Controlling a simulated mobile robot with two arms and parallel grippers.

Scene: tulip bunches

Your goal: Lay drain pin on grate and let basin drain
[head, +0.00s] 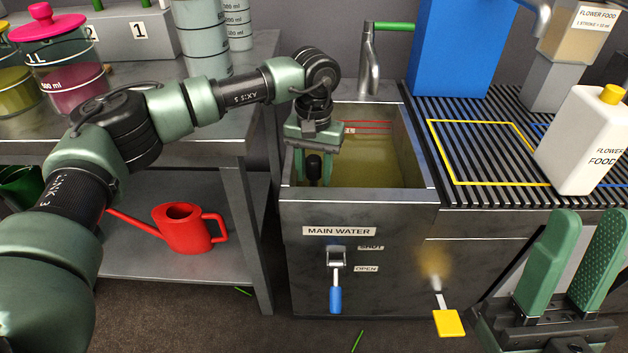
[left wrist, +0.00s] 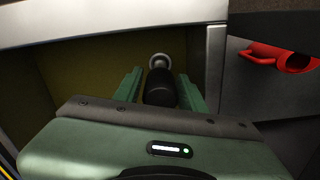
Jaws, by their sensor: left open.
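The basin (head: 430,180) holds murky yellow-green water. My left gripper (head: 314,178) points down inside the basin's left end; it also shows in the left wrist view (left wrist: 159,76). Its jaws are open around a black upright handle (head: 314,168), which appears to be the drain pin. In the left wrist view the black pin (left wrist: 160,88) stands between the fingers, with a pale metal round part (left wrist: 160,61) at its far end. Its lower end is hidden. The dark slatted grate (head: 480,112) lies right of the basin. My right gripper (head: 580,225) is open and empty at lower right.
A yellow outline (head: 486,184) marks a clear patch of grate. A white flower food bottle (head: 585,140) and a blue block (head: 462,45) stand on the grate. A tap (head: 369,60) rises behind the basin. A blue-handled valve lever (head: 336,298) hangs in front. A red watering can (head: 180,228) sits left.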

